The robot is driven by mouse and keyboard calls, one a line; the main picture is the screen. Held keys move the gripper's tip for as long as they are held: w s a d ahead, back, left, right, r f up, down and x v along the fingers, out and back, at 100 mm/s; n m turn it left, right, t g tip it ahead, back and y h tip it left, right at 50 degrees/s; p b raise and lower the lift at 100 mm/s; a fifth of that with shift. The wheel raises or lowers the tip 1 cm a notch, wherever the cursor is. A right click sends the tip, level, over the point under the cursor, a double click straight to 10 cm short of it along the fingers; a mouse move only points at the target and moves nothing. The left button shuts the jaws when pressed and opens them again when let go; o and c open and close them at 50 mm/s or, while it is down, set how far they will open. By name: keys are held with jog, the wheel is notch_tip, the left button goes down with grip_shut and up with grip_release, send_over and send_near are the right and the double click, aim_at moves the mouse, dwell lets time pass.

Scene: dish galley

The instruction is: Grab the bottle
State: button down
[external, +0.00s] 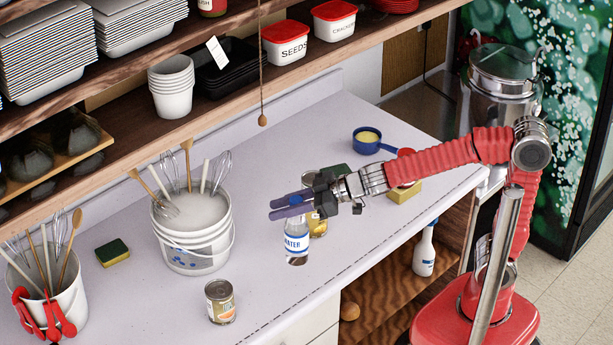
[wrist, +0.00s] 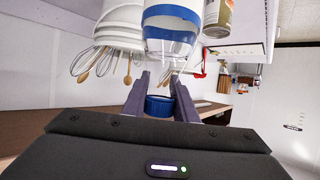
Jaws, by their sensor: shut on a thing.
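The bottle (external: 296,244) is clear with a white and blue WATER label and stands upright near the front edge of the counter. It also shows at the top of the wrist view (wrist: 168,45), where its base is cut off. My gripper (external: 291,205) comes from the right, its fingers at the top of the bottle. In the wrist view my gripper (wrist: 160,98) has one finger on each side of the bottle's neck and blue cap (wrist: 160,106), shut on it. I cannot tell whether the base touches the counter.
A can (external: 220,301) and a white bucket of utensils (external: 192,235) stand left of the bottle. A yellow can (external: 317,225) is close behind it, partly hidden. A blue pan (external: 367,145) and yellow sponge (external: 405,193) lie to the right. Shelves (external: 205,112) overhang the counter's back.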

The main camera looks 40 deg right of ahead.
jog(key=shift+r, duration=0.75)
jog(key=shift+w+d+f, duration=0.1)
dwell(0.3)
